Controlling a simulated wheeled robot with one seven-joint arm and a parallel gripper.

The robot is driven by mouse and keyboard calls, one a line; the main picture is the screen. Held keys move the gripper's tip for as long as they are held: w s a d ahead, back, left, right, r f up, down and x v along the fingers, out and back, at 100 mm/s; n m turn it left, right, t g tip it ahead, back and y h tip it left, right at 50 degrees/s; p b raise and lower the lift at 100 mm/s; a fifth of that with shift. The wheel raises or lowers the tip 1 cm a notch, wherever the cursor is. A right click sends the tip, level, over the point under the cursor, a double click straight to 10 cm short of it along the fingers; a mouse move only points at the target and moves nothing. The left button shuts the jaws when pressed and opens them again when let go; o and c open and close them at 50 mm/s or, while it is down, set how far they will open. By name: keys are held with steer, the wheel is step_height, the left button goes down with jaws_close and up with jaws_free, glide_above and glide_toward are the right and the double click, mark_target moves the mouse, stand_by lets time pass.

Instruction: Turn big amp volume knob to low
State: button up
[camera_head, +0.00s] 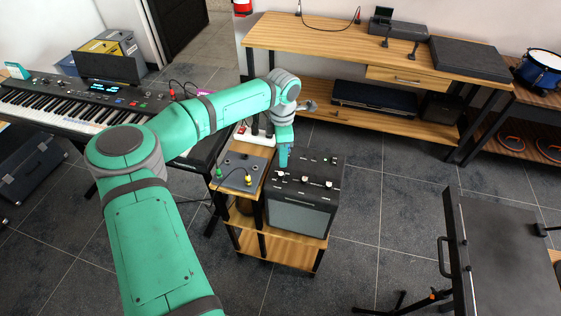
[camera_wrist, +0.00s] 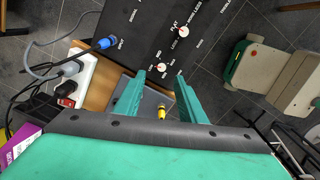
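The black amp (camera_head: 298,215) stands on a small wooden shelf unit, with white-capped knobs along its top panel. In the wrist view, the amp panel (camera_wrist: 128,22) shows two of them. My gripper (camera_head: 283,160) points down at the amp's left back part. In the wrist view, my gripper (camera_wrist: 160,77) is open, its two green fingers apart and empty. The nearer knob appears just beyond the gap between the fingertips; contact cannot be told.
A grey pedal box (camera_head: 240,172) with a yellow plug (camera_wrist: 162,112) sits left of the amp. A blue plug (camera_wrist: 104,43) is in the amp panel. A white power strip (camera_wrist: 75,77) with cables is close by. A keyboard (camera_head: 70,102) stands left, a wooden desk (camera_head: 330,38) behind.

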steer(key=shift+a+r, duration=0.25)
steer(key=shift+r, duration=0.8)
steer(key=shift+d, duration=0.1)
